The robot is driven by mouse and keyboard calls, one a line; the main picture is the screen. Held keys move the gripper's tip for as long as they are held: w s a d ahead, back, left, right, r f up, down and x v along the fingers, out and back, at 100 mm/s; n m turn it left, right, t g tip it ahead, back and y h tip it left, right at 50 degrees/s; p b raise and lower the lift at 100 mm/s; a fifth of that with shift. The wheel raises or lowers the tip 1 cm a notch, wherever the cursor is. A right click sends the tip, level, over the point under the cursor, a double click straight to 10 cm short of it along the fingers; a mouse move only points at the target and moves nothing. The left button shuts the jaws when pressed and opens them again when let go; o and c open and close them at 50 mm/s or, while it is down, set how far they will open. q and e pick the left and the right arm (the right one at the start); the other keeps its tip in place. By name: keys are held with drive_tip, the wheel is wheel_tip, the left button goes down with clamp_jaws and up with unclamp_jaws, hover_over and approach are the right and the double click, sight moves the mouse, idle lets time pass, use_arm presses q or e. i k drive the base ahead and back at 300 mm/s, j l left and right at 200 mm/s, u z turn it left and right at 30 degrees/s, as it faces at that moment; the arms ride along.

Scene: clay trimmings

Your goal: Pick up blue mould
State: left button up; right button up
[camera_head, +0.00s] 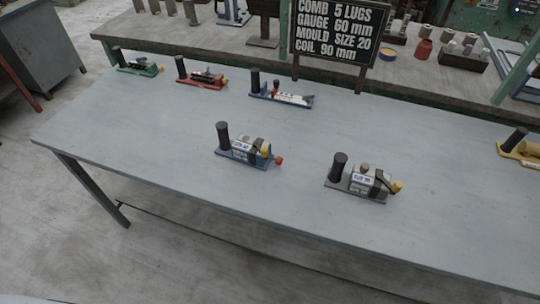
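A device with a blue base (234,155), a black upright handle, a small pale label, a yellow knob and a red knob stands near the middle of the grey table. A second device with a blue base (266,97), a black handle and a pale long top stands farther back, before the sign. I cannot tell from the looks alone which of the two is the blue mould. Both stand upright on the table, with nothing touching them. Neither of my grippers is in view.
The grey table (130,140) also bears a grey device (358,183), a green one (140,68), a red one (203,79) and a yellow one (522,149). A black sign (337,28) stands behind. The table's front is mostly clear. A cluttered bench (180,35) lies beyond.

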sight(242, 150)
drive_tip(key=i+j+z, duration=0.15)
drive_tip(key=j, duration=0.25)
drive_tip(key=i+j+z, duration=0.2)
drive_tip(key=j, duration=0.25)
drive_tip(key=j+z, duration=0.15)
drive_tip(key=j, duration=0.25)
